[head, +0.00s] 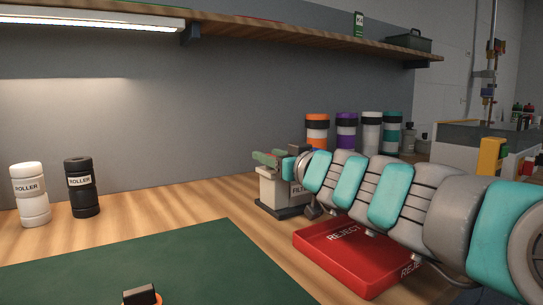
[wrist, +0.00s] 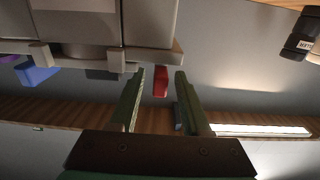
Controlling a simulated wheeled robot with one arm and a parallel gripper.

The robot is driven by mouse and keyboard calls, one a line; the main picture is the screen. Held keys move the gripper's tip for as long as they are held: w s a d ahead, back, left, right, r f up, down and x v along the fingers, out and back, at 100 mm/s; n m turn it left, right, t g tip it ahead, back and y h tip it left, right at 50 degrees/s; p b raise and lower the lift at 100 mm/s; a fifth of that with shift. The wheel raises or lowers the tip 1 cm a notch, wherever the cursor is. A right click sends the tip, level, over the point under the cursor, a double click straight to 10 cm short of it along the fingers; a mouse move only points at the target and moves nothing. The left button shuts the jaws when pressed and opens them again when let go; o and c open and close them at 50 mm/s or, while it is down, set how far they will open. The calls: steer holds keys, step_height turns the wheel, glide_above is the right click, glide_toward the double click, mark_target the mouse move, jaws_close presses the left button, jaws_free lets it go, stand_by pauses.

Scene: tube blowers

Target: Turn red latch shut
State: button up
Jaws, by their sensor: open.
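The red latch (wrist: 160,83) shows in the wrist view as a small red tab at the edge of a pale grey housing (wrist: 95,22). My gripper (wrist: 161,76) is open, with its two green fingers on either side of the latch in the picture. A gap shows on each side of it; I cannot tell the depth between them. In the head view my gripper (head: 266,157) is at a pale box (head: 276,187) with a partly hidden label starting "FILT". The red latch is hidden there.
A blue tab (wrist: 38,73) is on the same housing. A red REJECT tray (head: 315,246) lies below my arm. White (head: 30,205) and black (head: 82,198) ROLLER bottles stand left. Several coloured canisters (head: 346,144) stand behind. A shelf (head: 300,32) runs overhead. The green mat (head: 150,262) is mostly clear.

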jaws_close()
steer(key=shift+w+d+f+n+g+y+b, duration=0.1)
steer(key=shift+d+f+n+g+y+b, duration=0.05)
steer(key=shift+n+g+y+b, duration=0.45)
stand_by(0.4)
steer(key=n+g+y+b, duration=0.3)
steer(key=shift+w+f+y, duration=0.1)
steer(key=shift+w+y, duration=0.05)
steer(key=shift+y, duration=0.15)
steer(key=shift+w+d+n+g+y+b, duration=0.1)
steer(key=shift+n+g+y+b, duration=0.9)
steer(key=shift+g, duration=0.7)
steer(key=shift+n+g+b, duration=0.3)
steer(key=shift+r+n+g, duration=0.25)
steer(key=shift+n+g, duration=0.15)
steer(key=shift+g, duration=0.2)
